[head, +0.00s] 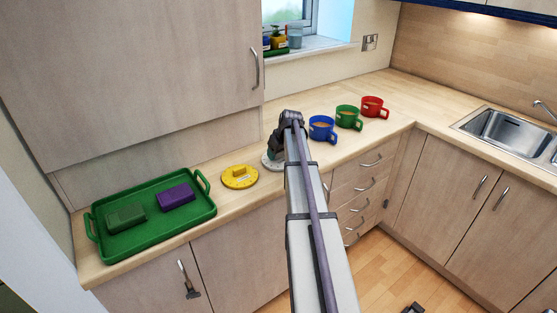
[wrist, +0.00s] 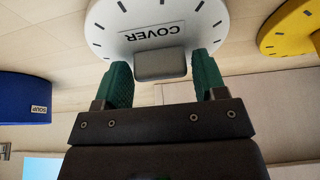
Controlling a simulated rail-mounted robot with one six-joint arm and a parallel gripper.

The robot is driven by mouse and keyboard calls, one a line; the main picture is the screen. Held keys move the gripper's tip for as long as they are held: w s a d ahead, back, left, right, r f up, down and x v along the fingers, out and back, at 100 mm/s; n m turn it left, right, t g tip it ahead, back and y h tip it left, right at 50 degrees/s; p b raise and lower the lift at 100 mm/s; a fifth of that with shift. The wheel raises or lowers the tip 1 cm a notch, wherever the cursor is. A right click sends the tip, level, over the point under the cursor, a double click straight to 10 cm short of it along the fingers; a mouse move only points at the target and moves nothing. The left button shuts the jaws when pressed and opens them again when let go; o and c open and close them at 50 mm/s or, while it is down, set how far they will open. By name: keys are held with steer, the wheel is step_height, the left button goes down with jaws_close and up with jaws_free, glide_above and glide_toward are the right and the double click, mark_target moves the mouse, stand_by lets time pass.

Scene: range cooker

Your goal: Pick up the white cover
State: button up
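The white cover (head: 267,163) lies on the counter to the right of the yellow cover, partly hidden behind my arm in the head view. In the wrist view the white cover (wrist: 145,18) fills the top middle, with the word COVER upside down and a grey knob (wrist: 160,66). My gripper (wrist: 163,68) has its two green fingers apart, one on each side of the knob. A thin gap shows at the right finger; I cannot tell whether the left finger touches the knob. In the head view my gripper (head: 275,152) is right at the cover.
The yellow cover (head: 240,183) lies close to the left. A green tray (head: 150,241) holds a green and a purple block. Blue (head: 322,130), green (head: 347,117) and red (head: 373,107) mugs stand to the right. The cupboard wall rises behind.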

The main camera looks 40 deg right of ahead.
steer(key=c, duration=0.6)
steer(key=shift+r, duration=0.1)
steer(key=shift+c, duration=0.2)
step_height(320, 180, up, 10)
steer(key=p, duration=1)
